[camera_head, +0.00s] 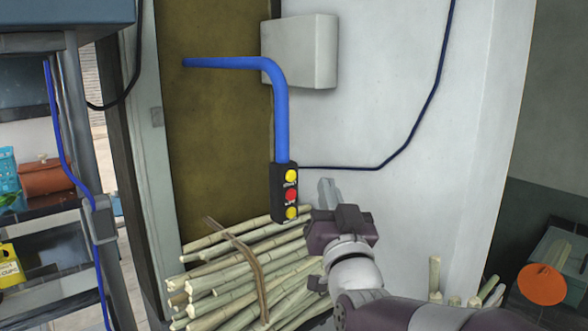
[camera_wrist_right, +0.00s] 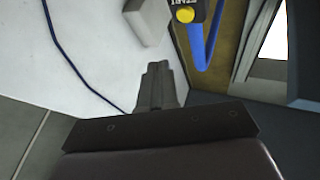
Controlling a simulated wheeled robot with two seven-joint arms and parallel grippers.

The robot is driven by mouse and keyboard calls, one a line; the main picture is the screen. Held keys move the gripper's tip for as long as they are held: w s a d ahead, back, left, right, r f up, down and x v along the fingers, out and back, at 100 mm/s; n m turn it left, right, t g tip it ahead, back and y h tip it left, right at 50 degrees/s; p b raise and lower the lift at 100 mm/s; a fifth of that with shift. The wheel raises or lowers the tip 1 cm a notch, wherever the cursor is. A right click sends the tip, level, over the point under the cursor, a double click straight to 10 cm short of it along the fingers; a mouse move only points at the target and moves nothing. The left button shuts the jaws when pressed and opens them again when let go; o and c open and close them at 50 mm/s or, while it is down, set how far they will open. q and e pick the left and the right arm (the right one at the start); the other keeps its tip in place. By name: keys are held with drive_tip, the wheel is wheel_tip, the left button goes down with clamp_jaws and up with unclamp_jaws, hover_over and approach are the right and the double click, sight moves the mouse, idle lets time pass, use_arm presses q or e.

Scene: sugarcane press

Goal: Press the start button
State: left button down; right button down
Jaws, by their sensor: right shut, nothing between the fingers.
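A black button box (camera_head: 284,192) hangs at the lower end of a blue pipe (camera_head: 281,115) in the head view. It has a yellow button (camera_head: 291,176) at the top, a red one (camera_head: 291,195) in the middle and another yellow one (camera_head: 291,213) at the bottom. My right gripper (camera_head: 326,188) is shut and empty, just right of the box and apart from it. In the right wrist view the shut fingers (camera_wrist_right: 158,72) point up, and a yellow button (camera_wrist_right: 186,15) marked like START shows beyond them. My left gripper is not in view.
A bundle of sugarcane stalks (camera_head: 245,275) lies below the button box. A white wall box (camera_head: 303,50) sits behind the pipe on the pale wall (camera_head: 375,120). A blue metal frame (camera_head: 88,150) stands at the left, and an orange disc (camera_head: 542,284) is at the lower right.

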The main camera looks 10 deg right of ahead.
sight(291, 176)
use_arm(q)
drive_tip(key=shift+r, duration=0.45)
use_arm(e)
drive_tip(key=shift+w+a, duration=0.75)
drive_tip(key=shift+w, duration=0.3)
drive_tip(key=shift+w+a, duration=0.7)
drive_tip(key=shift+w, duration=0.35)
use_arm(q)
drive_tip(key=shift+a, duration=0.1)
use_arm(e)
drive_tip(key=shift+a, duration=0.1)
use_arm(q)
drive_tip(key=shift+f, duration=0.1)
use_arm(e)
drive_tip(key=shift+f, duration=0.1)
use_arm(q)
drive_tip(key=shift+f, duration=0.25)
use_arm(e)
drive_tip(key=shift+w+a, duration=0.2)
drive_tip(key=shift+w, duration=0.15)
